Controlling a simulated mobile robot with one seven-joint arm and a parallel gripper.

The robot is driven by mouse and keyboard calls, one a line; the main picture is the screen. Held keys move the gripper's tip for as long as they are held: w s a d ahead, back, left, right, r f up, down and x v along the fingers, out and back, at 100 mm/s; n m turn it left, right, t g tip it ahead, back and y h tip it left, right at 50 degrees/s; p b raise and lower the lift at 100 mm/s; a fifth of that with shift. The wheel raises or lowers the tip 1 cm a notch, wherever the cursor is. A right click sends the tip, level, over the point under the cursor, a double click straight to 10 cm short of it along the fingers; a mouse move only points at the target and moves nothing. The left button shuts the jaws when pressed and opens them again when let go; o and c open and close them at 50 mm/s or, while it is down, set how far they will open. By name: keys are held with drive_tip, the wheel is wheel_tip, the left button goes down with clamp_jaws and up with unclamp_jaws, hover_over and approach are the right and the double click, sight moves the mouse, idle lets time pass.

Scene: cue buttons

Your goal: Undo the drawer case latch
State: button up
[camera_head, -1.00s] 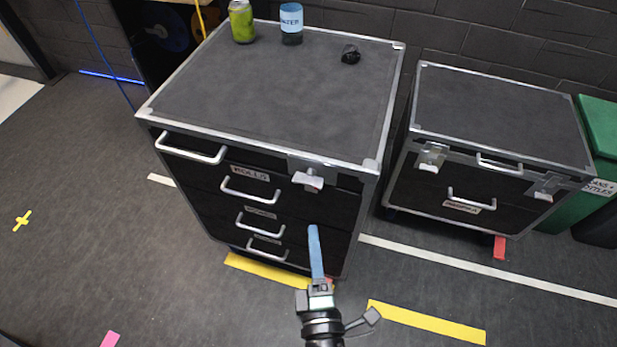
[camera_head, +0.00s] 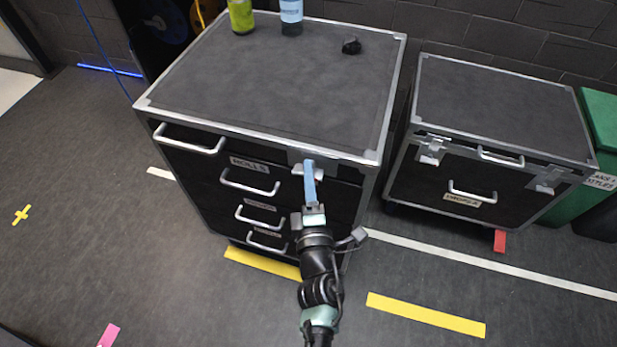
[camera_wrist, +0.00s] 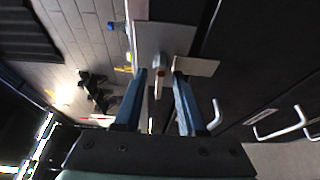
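The drawer case (camera_head: 265,85) is a black flight case with metal edges and several drawers with pale handles. Its latch (camera_head: 298,169) is a small silver tab high on the front, at the right end of the top drawer, partly hidden behind my fingers. My gripper (camera_head: 309,165) points up at the latch with its blue fingers. In the wrist view my gripper (camera_wrist: 158,78) is open, with one finger on either side of the latch's middle. The latch tab (camera_wrist: 197,66) and its metal plate show just beyond the fingertips. I cannot tell whether the fingers touch it.
A green can (camera_head: 240,16), a blue-labelled bottle (camera_head: 291,16) and a small black object (camera_head: 351,46) stand on the case top. A second, lower case (camera_head: 500,110) with two latches and a green bin (camera_head: 598,120) are at the right.

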drive_tip(key=shift+c, duration=0.2)
clamp_jaws()
